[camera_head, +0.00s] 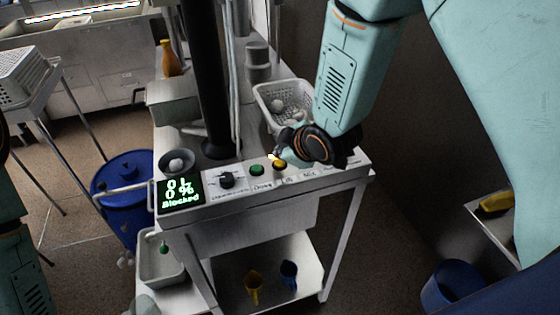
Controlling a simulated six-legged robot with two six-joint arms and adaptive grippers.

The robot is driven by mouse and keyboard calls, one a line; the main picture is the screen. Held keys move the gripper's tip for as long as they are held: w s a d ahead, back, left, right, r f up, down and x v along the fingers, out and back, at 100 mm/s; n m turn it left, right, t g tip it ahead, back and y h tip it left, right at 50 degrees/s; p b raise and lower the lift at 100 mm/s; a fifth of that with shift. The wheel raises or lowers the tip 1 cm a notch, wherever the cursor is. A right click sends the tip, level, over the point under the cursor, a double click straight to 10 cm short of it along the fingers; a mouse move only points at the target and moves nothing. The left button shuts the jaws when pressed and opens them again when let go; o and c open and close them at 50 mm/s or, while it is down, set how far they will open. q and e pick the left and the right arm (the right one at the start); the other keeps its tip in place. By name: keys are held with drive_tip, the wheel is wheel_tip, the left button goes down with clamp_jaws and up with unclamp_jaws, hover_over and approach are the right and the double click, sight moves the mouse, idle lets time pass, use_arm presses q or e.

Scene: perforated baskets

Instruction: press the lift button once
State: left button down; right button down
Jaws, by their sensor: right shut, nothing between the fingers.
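The control panel (220,189) runs along the front edge of the metal table. It carries a black knob (227,180), a green button (257,170) and an orange-yellow button (280,165). The small labels under the buttons are too blurred to tell which one is the lift button. A display (180,193) at the panel's left end shows green text with a % sign and a word like "Blocked". My right gripper (276,158) is shut and empty, with its tips right at the orange-yellow button; I cannot tell whether they touch it. My left gripper does not show.
A white perforated basket (270,100) with pale round items stands behind my right gripper. A black column (209,75) rises from the table. An orange bottle (169,58) stands at the back. A blue barrel (122,190) is at the left, and a lower shelf (270,262) holds two scoops.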

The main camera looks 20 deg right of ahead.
sight(281, 164)
drive_tip(key=shift+a+f, duration=0.1)
drive_tip(key=shift+f, duration=0.35)
drive_tip(key=shift+f+b, duration=0.45)
drive_tip(key=shift+b, duration=0.15)
idle(0.5)
drive_tip(key=shift+r, duration=0.1)
drive_tip(key=shift+r+p, duration=0.8)
drive_tip(key=shift+r, duration=0.1)
wheel_tip(281, 164, up, 5)
drive_tip(key=p, duration=0.4)
idle(0.4)
